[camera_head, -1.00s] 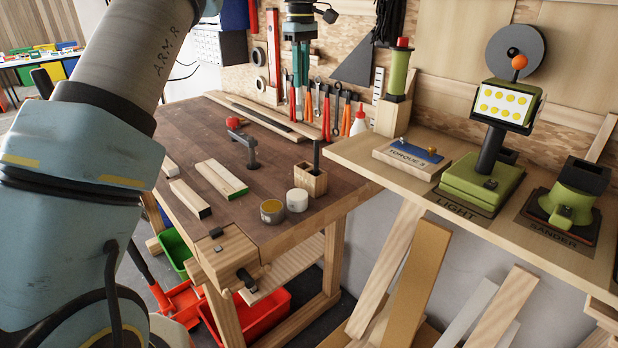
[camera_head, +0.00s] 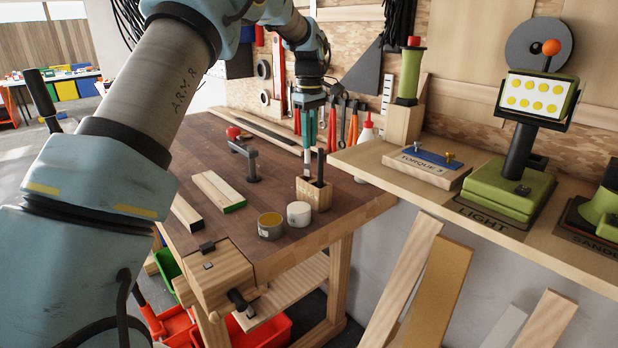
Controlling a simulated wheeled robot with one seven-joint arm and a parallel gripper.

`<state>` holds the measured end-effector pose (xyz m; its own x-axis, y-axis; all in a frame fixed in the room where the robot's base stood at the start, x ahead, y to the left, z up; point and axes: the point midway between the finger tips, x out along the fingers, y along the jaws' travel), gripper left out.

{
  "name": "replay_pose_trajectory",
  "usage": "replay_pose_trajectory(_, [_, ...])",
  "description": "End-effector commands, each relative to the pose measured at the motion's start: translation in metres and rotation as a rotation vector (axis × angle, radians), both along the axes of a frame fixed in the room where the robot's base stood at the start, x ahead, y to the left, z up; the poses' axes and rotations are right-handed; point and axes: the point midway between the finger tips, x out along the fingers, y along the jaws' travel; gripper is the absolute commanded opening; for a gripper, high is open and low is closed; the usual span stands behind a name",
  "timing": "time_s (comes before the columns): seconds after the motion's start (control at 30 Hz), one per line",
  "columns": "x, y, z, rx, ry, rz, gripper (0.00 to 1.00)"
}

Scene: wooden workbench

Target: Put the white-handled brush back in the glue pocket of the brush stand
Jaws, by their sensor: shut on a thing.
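The brush stand (camera_head: 314,196) is a small light-wood block on the workbench, to the right of two round tins. A dark-handled brush (camera_head: 320,166) stands upright in its right part. My gripper (camera_head: 309,144), with teal fingers pointing down, is shut on the white-handled brush (camera_head: 307,171) just above the stand. The brush is upright, and its lower end meets the left part of the stand's top. I cannot tell how deep it sits in a pocket. The fingers hide most of its handle.
A clamp (camera_head: 249,162) and wood strips (camera_head: 219,190) lie farther left.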

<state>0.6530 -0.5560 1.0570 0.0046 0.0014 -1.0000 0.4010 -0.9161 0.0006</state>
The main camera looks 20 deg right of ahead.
Motion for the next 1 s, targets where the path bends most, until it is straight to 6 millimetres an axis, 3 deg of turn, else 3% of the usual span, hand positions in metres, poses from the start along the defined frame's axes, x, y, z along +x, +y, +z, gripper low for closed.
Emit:
replay_pose_trajectory(0.1, [-0.001,0.001,-0.018,0.003,0.003,-0.001,0.00])
replay_pose_trajectory(0.53, [-0.001,0.001,-0.064,0.003,0.003,0.001,0.00])
replay_pose_trajectory(0.93, [0.000,0.000,-0.073,0.001,0.000,0.000,0.00])
replay_pose_trajectory(0.97, [0.000,0.000,-0.072,0.001,0.000,0.000,0.22])
replay_pose_trajectory(1.0, [0.000,0.000,-0.072,0.001,0.000,0.000,0.26])
